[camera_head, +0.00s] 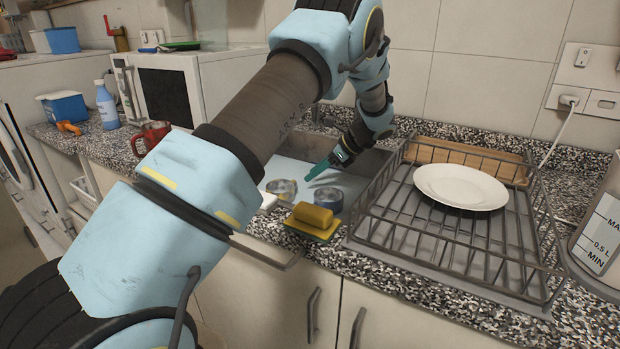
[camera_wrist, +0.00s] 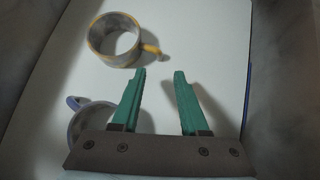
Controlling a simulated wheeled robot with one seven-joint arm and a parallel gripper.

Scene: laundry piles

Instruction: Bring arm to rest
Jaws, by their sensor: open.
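My arm reaches across the counter to the sink area. My gripper (camera_head: 318,171) has green fingers and hangs over a white surface inside the sink. In the wrist view my gripper (camera_wrist: 158,75) is open, with nothing between its fingers. A white and yellow mug (camera_wrist: 114,40) lies ahead and to the left of the fingertips; in the head view the same mug (camera_head: 281,188) is left of the gripper. A blue-rimmed mug (camera_head: 328,200) is below the gripper. It shows partly in the wrist view (camera_wrist: 80,122), with the gripper hiding some of it.
A dish rack (camera_head: 400,222) with a white plate (camera_head: 461,187) stands right of the sink. A yellow sponge (camera_head: 313,215) sits at the sink's front edge. A red mug (camera_head: 151,138), a spray bottle (camera_head: 107,106) and a microwave (camera_head: 165,92) are at the left. A kettle (camera_head: 600,235) is far right.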

